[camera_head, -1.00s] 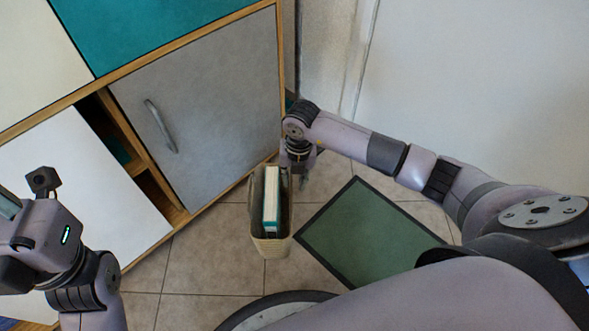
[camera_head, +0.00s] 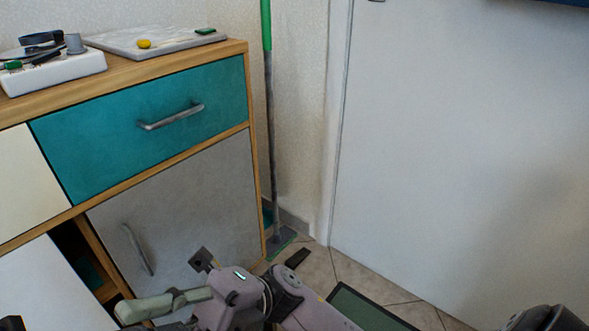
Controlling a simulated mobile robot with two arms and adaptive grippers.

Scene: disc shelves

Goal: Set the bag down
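The bag is not in view; my arm and the lower edge of the picture hide the floor where it was. My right gripper (camera_head: 155,306) is at the bottom, in front of the grey cabinet door, with its fingers pointing left. One pale finger shows clearly; whether anything is between the fingers cannot be told. My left gripper is out of view; only a small dark part shows in the lower left corner.
The cabinet has a teal drawer (camera_head: 150,128) and a grey door (camera_head: 185,205). A board (camera_head: 155,40) and a white box (camera_head: 50,72) lie on top. A green-handled pole (camera_head: 269,120) stands in the corner. A green mat (camera_head: 365,311) lies before the white door (camera_head: 455,150).

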